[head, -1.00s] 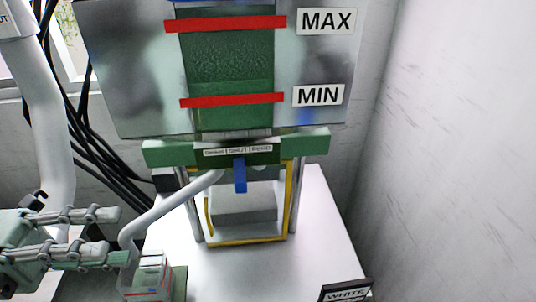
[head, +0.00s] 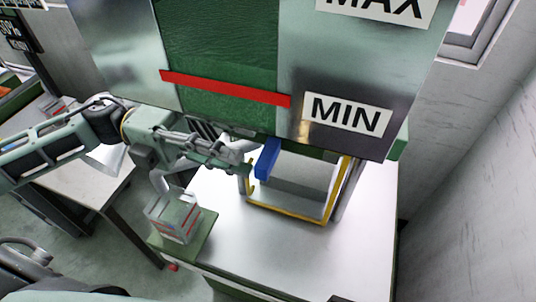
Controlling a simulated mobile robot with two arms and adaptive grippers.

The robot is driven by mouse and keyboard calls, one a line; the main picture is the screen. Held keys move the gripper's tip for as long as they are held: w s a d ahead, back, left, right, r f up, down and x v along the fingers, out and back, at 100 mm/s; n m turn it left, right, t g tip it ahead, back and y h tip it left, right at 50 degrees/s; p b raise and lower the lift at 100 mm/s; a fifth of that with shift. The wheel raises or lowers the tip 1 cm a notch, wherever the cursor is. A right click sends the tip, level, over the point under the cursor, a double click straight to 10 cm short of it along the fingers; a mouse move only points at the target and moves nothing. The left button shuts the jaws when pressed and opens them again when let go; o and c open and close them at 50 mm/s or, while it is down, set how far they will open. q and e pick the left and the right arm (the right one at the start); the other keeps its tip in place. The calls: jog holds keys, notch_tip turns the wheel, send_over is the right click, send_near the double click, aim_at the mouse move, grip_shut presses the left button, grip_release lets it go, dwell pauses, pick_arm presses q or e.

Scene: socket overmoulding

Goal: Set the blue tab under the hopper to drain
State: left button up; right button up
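The blue tab (head: 267,158) hangs below the hopper (head: 120,60), in front of the yellow-edged bay. The hopper's lower edge hides the label strip above the tab, so its setting cannot be read. My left gripper (head: 252,157) reaches in from the left under the hopper. Its two fingers show a gap between their tips and appear open and empty. The tips are just left of the blue tab, and I cannot tell whether they touch it. My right gripper is not in view.
The yellow-edged bay (head: 290,213) stands on a white table (head: 290,250). The hopper's big front, with a MIN label (head: 346,113), overhangs the tab. The table's front right is clear.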

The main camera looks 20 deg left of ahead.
aim_at(265, 163)
pick_arm(q)
jog(key=d+p, duration=0.1)
jog(key=d, duration=0.1)
jog(key=d+p, duration=0.1)
jog(key=shift+s+d+r, duration=0.1)
jog(key=shift+d+r, duration=0.1)
jog(key=shift+d, duration=0.2)
jog(key=shift+d+f+p, duration=0.2)
jog(key=shift+d+p, duration=0.1)
jog(key=shift+d, duration=0.45)
grip_shut()
